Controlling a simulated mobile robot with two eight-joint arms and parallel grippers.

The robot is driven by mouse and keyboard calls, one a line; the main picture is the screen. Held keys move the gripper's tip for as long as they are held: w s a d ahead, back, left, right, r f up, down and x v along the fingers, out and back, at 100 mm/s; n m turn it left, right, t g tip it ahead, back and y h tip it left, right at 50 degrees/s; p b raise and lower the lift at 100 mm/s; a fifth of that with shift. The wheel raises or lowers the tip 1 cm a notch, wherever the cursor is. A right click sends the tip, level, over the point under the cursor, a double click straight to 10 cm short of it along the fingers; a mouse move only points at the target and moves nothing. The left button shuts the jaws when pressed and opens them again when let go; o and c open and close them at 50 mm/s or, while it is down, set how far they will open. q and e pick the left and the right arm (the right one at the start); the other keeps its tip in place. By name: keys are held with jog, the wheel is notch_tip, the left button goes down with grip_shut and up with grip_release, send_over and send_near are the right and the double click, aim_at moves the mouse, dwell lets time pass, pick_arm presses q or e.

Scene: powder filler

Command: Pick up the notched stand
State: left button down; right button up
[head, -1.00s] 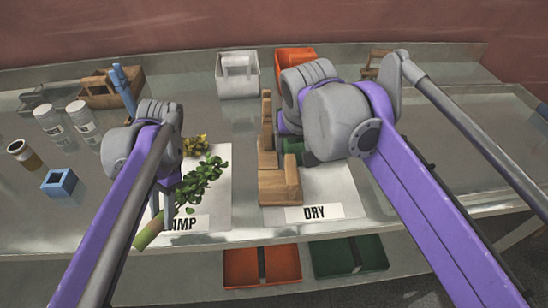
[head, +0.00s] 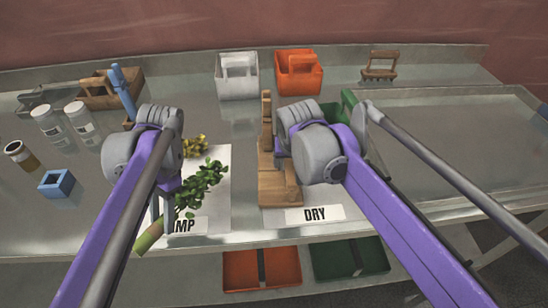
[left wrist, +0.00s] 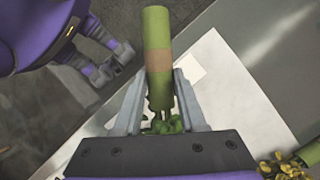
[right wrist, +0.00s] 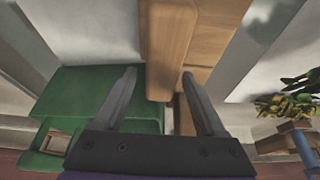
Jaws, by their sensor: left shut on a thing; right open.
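The notched stand (head: 268,170) is a wooden piece with a flat base, a tall notched upright at the back and a short block at the front. It stands on the left edge of the sheet marked DRY. My right gripper is just right of it; its fingers are hidden in the head view. In the right wrist view, the open gripper (right wrist: 160,75) has the stand's wood (right wrist: 170,40) ahead, partly between the fingertips. My left gripper (head: 162,212) is shut on a green-stemmed leafy bundle (head: 150,236), which also shows in the left wrist view (left wrist: 157,50).
A green caddy (right wrist: 95,100) is close beside my right gripper. White (head: 237,85) and orange (head: 299,82) caddies stand behind. White jars (head: 82,122) and a blue block (head: 58,183) are at left. The right-hand tray surface (head: 450,140) is clear.

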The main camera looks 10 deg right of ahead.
jog(key=shift+c, duration=0.3)
grip_shut()
jog(key=shift+s+r, duration=0.1)
jog(key=shift+r, duration=0.05)
jog(key=shift+s+r, duration=0.15)
jog(key=shift+r, duration=0.05)
pick_arm(q)
jog(key=shift+r+p, duration=0.6)
pick_arm(e)
jog(key=s+r, duration=0.7)
jog(key=s, duration=0.6)
jog(key=shift+s+a+r, duration=0.2)
jog(key=shift+s+a, duration=0.05)
jog(key=shift+a, duration=0.15)
pick_arm(q)
jog(key=shift+w+r, duration=0.1)
pick_arm(e)
jog(key=shift+w, duration=0.15)
